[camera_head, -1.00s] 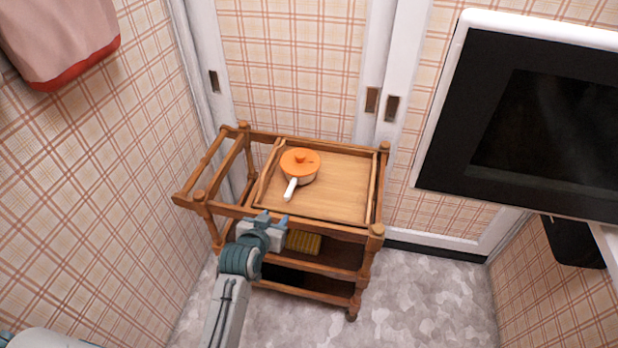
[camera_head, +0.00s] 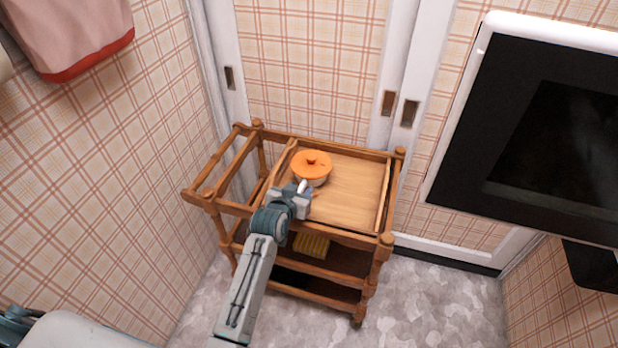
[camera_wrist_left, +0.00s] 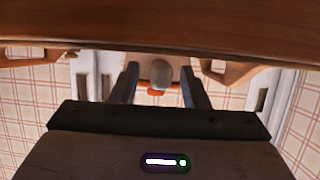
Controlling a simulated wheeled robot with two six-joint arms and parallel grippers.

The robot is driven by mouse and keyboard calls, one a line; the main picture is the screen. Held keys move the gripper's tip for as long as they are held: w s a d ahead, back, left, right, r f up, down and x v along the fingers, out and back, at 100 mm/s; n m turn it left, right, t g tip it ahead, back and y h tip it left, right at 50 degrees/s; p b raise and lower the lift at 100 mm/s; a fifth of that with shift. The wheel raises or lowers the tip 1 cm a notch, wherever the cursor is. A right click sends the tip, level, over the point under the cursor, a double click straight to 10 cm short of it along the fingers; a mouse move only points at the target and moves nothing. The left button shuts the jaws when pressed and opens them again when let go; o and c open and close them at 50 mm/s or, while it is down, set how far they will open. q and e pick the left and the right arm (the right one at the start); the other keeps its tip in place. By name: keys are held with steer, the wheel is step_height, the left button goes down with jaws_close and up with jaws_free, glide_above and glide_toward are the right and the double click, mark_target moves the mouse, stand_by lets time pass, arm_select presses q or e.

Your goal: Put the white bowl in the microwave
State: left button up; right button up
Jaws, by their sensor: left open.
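In the left wrist view the rounded handle end (camera_wrist_left: 161,75) shows between the two spread fingers, with a strip of the orange lid (camera_wrist_left: 156,92) beyond. The microwave (camera_head: 470,115) is at the right, with a white frame and black front. My right gripper is not in view.
The wooden cart (camera_head: 395,190) has raised rails and posts around its tray. A yellow item (camera_head: 312,244) lies on a lower shelf. The tray right of the pan is bare. A pink cloth (camera_head: 75,35) hangs at the upper left.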

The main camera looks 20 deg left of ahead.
arm_select(q)
steer(key=shift+w+d+f, duration=0.1)
steer(key=shift+w+f, duration=0.2)
steer(key=shift+w, duration=0.3)
jaws_close()
steer(key=shift+r, duration=0.1)
steer(key=shift+r, duration=0.2)
